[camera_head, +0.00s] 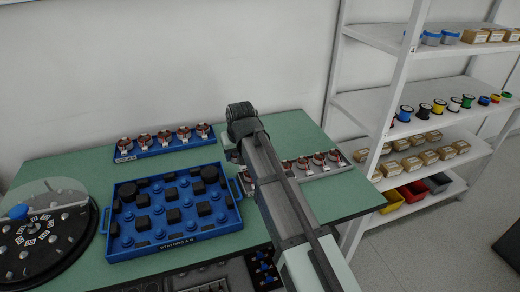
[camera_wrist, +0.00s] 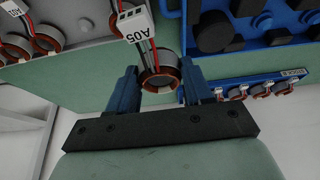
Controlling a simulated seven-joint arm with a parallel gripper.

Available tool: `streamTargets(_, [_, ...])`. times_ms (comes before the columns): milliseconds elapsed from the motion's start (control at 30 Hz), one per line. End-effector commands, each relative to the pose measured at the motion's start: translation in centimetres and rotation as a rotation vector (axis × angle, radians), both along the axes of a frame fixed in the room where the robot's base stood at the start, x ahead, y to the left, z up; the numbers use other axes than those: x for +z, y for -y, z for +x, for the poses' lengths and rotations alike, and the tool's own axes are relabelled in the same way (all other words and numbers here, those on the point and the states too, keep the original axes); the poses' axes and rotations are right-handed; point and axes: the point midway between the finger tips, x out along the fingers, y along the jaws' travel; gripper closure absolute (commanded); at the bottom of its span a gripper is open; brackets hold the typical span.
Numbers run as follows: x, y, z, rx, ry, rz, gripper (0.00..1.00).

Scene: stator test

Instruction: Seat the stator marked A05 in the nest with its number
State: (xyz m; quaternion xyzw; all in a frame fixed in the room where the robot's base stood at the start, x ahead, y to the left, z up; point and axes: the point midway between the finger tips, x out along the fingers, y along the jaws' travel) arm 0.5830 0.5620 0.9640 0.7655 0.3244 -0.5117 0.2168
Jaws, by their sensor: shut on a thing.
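The stator marked A05 (camera_wrist: 160,82) is a ring of copper and grey with red and white wires and a white tag reading A05. My gripper (camera_wrist: 159,76) is shut on it, with one blue-grey finger on each side, over green table surface. In the head view my arm hides the gripper's fingers and the stator. The blue tray marked STATORS (camera_head: 203,238) has rows of blue round nests and black blocks. It also shows at the upper right of the wrist view (camera_wrist: 281,50). Nest numbers are too small to read.
A blue rack (camera_head: 160,151) with several stators stands behind the tray. A grey rack (camera_head: 345,171) with stators lies right, partly behind my arm. A round dark turntable (camera_head: 75,245) is at the left. White shelves (camera_head: 365,105) stand right.

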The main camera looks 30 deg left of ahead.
Motion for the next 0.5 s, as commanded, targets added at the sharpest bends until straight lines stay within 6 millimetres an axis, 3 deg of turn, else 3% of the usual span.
streamTargets(100, [-0.1,-3.1,-3.4,0.06,0.0,0.0,0.85])
streamTargets(500, [-0.5,-12.1,-14.7,0.245,0.0,0.001,0.85])
